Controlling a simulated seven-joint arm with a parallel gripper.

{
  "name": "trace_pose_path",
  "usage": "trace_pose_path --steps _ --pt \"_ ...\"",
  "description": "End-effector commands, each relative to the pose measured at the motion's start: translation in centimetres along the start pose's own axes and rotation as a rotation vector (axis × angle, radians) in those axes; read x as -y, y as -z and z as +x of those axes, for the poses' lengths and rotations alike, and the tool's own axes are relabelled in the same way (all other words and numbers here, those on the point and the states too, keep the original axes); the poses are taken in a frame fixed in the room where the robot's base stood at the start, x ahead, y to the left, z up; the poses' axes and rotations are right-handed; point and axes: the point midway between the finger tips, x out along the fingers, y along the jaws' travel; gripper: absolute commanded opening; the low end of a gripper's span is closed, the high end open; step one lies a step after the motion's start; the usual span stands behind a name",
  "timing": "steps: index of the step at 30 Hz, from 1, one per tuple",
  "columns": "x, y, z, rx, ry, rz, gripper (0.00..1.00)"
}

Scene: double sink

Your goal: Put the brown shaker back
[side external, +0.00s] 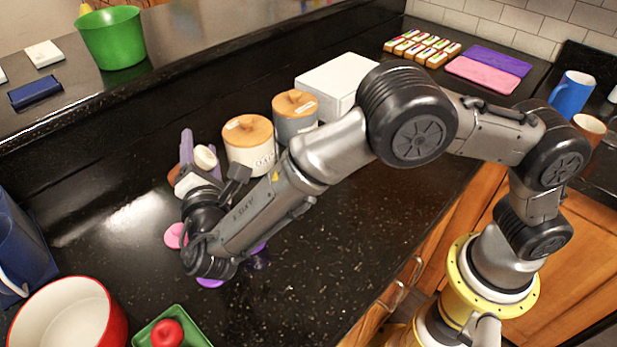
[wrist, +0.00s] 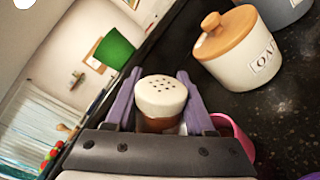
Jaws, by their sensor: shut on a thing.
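The brown shaker (wrist: 160,97) has a white cap with dark holes and a brown body. It sits between the purple fingers of my gripper (wrist: 160,84) in the wrist view; the gripper is shut on it. In the side external view the white cap of the shaker (side external: 205,157) shows beside a purple finger of my gripper (side external: 198,152), left of the canisters. Most of the shaker's body is hidden by my gripper, and I cannot tell whether its base touches the counter.
A white canister with a wooden lid (side external: 248,150) stands just right of the shaker; a grey canister (side external: 295,122) is behind it. A pink item (side external: 174,236) lies near my wrist. A red pot (side external: 66,318) and green tray (side external: 180,318) are at front left.

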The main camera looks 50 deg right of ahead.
Motion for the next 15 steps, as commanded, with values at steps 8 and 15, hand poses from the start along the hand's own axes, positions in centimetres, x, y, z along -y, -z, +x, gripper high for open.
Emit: trace_pose_path --steps 8,15 --pt "3.9 -6.5 0.2 0.026 0.029 -0.431 0.0" --pt "7.2 -11.8 -0.1 0.035 0.055 -0.775 0.0"
